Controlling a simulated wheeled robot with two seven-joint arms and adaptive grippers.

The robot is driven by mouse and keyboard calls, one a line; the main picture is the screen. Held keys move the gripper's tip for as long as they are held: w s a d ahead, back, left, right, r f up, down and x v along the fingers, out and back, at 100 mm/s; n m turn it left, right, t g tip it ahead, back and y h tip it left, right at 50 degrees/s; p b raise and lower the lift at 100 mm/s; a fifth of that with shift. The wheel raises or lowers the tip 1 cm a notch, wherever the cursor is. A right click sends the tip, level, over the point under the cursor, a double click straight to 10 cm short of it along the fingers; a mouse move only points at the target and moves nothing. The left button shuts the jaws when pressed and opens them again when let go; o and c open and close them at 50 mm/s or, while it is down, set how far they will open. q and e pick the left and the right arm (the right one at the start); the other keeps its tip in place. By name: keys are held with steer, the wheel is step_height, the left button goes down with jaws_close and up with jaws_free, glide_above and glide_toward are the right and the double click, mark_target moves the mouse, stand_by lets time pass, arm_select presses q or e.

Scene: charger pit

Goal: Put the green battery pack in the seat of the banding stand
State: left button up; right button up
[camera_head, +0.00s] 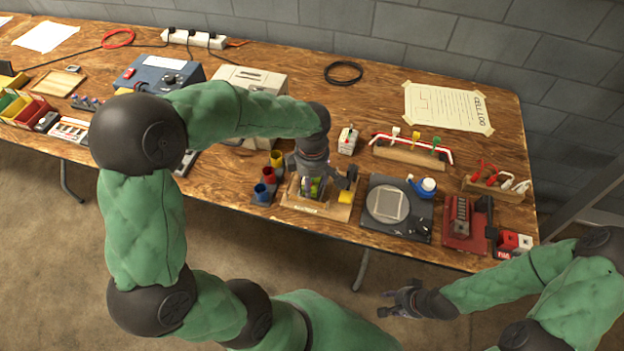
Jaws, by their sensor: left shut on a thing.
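My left gripper (312,180) points down over the wooden banding stand (305,208) at the table's front edge. It is shut on the green battery pack (316,186), of which only a small part shows between the fingers. The pack is at or just above the stand; I cannot tell whether it touches the seat, which the gripper mostly hides. A yellow part (345,197) shows at the stand's right end. My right gripper (386,302) is empty in front of the table, below its edge, with its fingers apart.
Blue, red and yellow cups (269,175) stand close left of the banding stand. A dark plate device (398,207) is close on its right, and a red fixture (465,222) beyond. A small white box (347,140) and a wooden rack (410,153) stand behind.

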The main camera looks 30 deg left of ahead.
arm_select(q)
steer(key=shift+f, duration=0.25)
stand_by(0.8)
steer(key=o, duration=1.6)
steer(key=shift+r, duration=0.1)
steer(key=shift+r+p, duration=2.55)
steer(key=shift+r, duration=0.85)
